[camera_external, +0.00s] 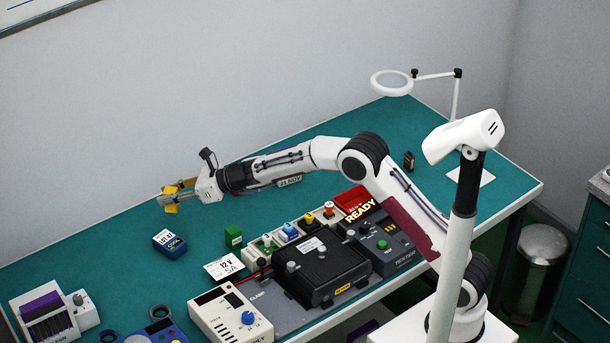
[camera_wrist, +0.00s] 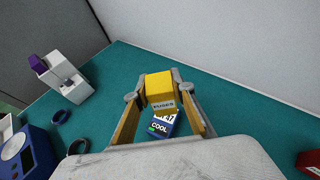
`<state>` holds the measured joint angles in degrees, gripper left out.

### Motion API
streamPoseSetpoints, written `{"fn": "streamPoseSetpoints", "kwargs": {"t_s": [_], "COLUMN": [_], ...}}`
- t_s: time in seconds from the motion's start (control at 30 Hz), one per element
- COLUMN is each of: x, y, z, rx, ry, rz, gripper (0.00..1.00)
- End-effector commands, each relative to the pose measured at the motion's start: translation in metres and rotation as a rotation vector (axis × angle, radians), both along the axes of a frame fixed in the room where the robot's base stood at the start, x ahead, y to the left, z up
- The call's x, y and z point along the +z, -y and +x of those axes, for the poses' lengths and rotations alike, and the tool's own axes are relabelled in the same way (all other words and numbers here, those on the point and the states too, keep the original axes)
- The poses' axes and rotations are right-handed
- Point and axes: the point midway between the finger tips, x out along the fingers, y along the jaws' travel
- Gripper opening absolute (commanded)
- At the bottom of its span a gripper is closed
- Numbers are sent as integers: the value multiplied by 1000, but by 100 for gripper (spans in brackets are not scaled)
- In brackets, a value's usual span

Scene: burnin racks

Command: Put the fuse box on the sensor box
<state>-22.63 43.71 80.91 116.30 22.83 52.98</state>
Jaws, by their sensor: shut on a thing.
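The fuse box is a yellow block (camera_wrist: 160,90) labelled FUSES. In the wrist view it sits between the tips of my gripper (camera_wrist: 159,92), which is shut on it. In the external view my gripper (camera_external: 168,198) is held out above the left part of the bench, with yellow showing at its fingers. A dark blue box (camera_external: 170,244) with a white label reading COOL lies on the green mat below and slightly in front; it also shows in the wrist view (camera_wrist: 162,125), partly hidden by the fuse box. I read no sensor label, so I cannot tell whether it is the sensor box.
A small green block (camera_external: 233,236) and a white card (camera_external: 225,268) lie right of the blue box. A black clamp fixture (camera_external: 322,268), a tester (camera_external: 385,243) and a red tray (camera_external: 352,199) stand further right. A fan unit (camera_external: 48,315) is front left. Bare mat surrounds the blue box.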

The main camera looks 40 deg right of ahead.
Motion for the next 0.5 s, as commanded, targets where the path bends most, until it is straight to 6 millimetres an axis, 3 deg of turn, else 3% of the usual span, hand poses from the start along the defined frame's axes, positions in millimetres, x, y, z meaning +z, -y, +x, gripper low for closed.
{"fn": "streamPoseSetpoints", "kwargs": {"t_s": [0.27, 0.5], "x": [-1, -17], "y": [0, 0], "z": [0, 0], "rx": [0, 1], "ry": [0, -3], "rz": [0, 0], "gripper": [2, 2]}}
